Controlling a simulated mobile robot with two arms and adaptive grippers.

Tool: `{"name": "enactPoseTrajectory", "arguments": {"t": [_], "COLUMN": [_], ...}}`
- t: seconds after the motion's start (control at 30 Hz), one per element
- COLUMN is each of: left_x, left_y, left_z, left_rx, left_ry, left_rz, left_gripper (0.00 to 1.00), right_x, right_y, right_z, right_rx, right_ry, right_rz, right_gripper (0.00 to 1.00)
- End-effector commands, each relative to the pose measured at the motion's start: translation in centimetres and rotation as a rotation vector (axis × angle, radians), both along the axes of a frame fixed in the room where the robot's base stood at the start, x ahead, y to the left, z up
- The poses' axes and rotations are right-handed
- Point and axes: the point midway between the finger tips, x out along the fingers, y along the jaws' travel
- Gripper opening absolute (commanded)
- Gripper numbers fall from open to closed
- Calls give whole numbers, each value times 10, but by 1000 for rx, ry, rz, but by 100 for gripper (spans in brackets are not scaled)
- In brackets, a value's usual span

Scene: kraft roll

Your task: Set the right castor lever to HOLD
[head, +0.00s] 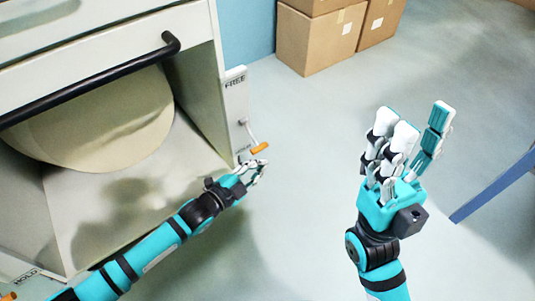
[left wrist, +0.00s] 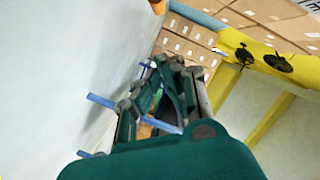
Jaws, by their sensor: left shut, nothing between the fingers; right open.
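The right castor lever (head: 252,134) is a thin metal arm with an orange tip (head: 260,148), on the cart's right front post (head: 236,105). It slants down and right from its pivot. FREE is printed at the plate's top; a lower label is too small to read. My left gripper (head: 258,170) is shut and empty just below the orange tip; I cannot tell if they touch. In the left wrist view its fingers (left wrist: 165,82) show, with an orange piece (left wrist: 157,6) at the top edge. My right gripper (head: 410,130) is open and empty, right of the cart.
The cart has a black handle bar (head: 90,80) and a large kraft roll (head: 100,125) inside. Another orange tip (head: 9,296) is at bottom left beside a HOLD label (head: 27,276). Cardboard boxes (head: 320,40) stand behind. A blue bar (head: 495,187) is at right. Floor between is clear.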

Motion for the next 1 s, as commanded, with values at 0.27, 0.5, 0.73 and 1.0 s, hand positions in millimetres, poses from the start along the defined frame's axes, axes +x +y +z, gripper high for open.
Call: {"name": "enactPoseTrajectory", "arguments": {"t": [0.27,0.5,0.73,1.0], "left_x": [-34,-40,-40,-40], "left_y": [30,35,35,34], "left_z": [8,8,8,9], "left_rx": [-1,-2,-1,-8], "left_ry": [0,-1,-1,-3], "left_rz": [-1,-1,-1,-1], "left_gripper": [0,0,0,0], "right_x": [-1,-1,-1,-1], "right_y": [0,0,0,0], "right_z": [18,19,19,20], "right_rx": [1,1,-1,1], "right_ry": [5,5,6,4], "right_rz": [1,1,1,1], "right_gripper": [44,44,44,44]}}
